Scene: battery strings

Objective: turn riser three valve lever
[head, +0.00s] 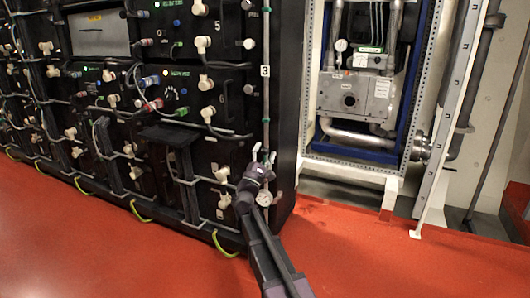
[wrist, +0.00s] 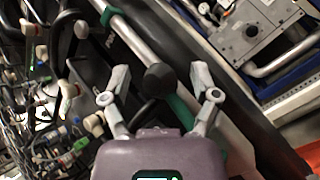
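Riser three is a thin grey vertical pipe (head: 266,110) with a white "3" label on the right edge of the black battery rack. My gripper (head: 263,154) is at its lower part, above a small round gauge (head: 264,198). In the wrist view the riser pipe (wrist: 130,35) runs diagonally, with green sections. A dark rounded knob (wrist: 160,80), perhaps the end of the valve lever, lies between the fingers of my gripper (wrist: 160,74). The fingers are spread, with gaps on both sides of the knob. The lever's full shape and angle are hidden.
The black battery rack (head: 230,110) with pale connectors and cables stands to the left. An open cabinet with metal machinery (head: 357,97) stands to the right, beside a slanted pale post (head: 455,120). The red floor (head: 110,250) is clear in front.

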